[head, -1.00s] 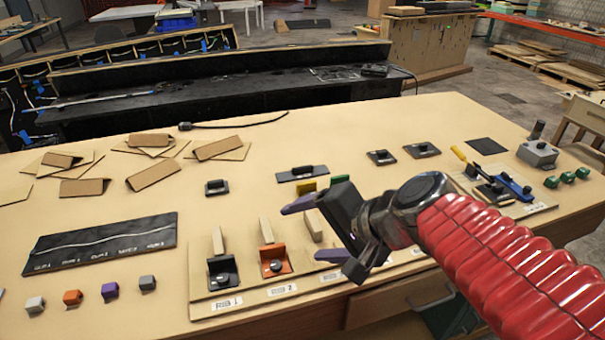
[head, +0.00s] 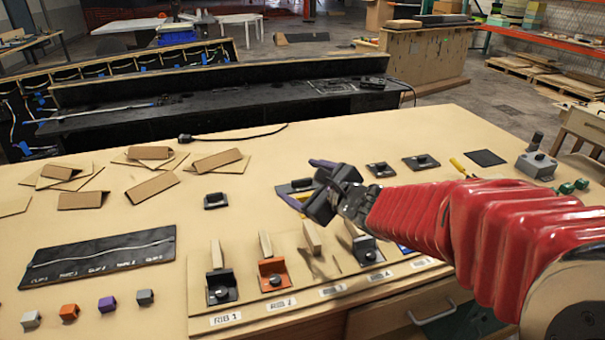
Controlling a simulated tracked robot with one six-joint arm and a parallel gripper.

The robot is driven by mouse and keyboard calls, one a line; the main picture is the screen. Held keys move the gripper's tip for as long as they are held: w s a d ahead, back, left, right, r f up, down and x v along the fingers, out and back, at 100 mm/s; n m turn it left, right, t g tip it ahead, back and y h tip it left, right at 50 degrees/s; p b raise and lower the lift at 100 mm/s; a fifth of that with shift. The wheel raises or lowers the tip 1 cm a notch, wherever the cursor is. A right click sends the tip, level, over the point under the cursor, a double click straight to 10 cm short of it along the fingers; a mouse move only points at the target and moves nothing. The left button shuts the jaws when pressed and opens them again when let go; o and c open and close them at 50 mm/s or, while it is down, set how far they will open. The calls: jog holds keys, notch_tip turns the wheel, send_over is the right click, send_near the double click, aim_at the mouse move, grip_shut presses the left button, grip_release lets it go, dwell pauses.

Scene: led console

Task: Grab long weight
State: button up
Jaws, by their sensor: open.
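The long weight (head: 285,188) appears to be the wide dark plate with a low handle near the middle of the bench. My gripper covers its right part. My gripper (head: 296,175) is open and empty, with one purple finger beyond the weight and the other at its near left side. The visible left end of the weight shows between the finger tips in the picture. I cannot tell the gripper's height above it or whether they touch.
Smaller handled dark weights lie to the left (head: 215,201) and right (head: 380,170). In front is a board of upright rib pieces (head: 271,274). Folded cardboard pieces (head: 152,180) lie at left. A grey box with a knob (head: 537,165) stands at right. Bench between left weight and cardboard is clear.

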jog(key=w+d+f+m+h, duration=0.1)
jog(key=w+f+m, duration=0.1)
jog(key=m, duration=0.1)
jog(key=w+d+f+m+h, duration=0.1)
jog(key=w+f+m, duration=0.1)
jog(key=f+m, duration=0.1)
jog(key=w+d+f+m+h, duration=0.1)
jog(key=w+d+f+m, duration=0.1)
jog(key=shift+w+d+f+m+t+h, duration=0.1)
jog(key=shift+w+f+m+t+h, duration=0.1)
jog(key=shift+w+m+t+h, duration=0.15)
send_near(302, 181)
jog(key=shift+x, duration=1.8)
jog(key=shift+w+d+r, duration=0.15)
jog(key=shift+d+r, duration=0.05)
jog(key=shift+f+x, duration=0.25)
jog(key=shift+x, duration=1.75)
jog(key=shift+w+a+f, duration=0.15)
jog(key=shift+w+a, duration=0.2)
jog(key=shift+w, duration=0.05)
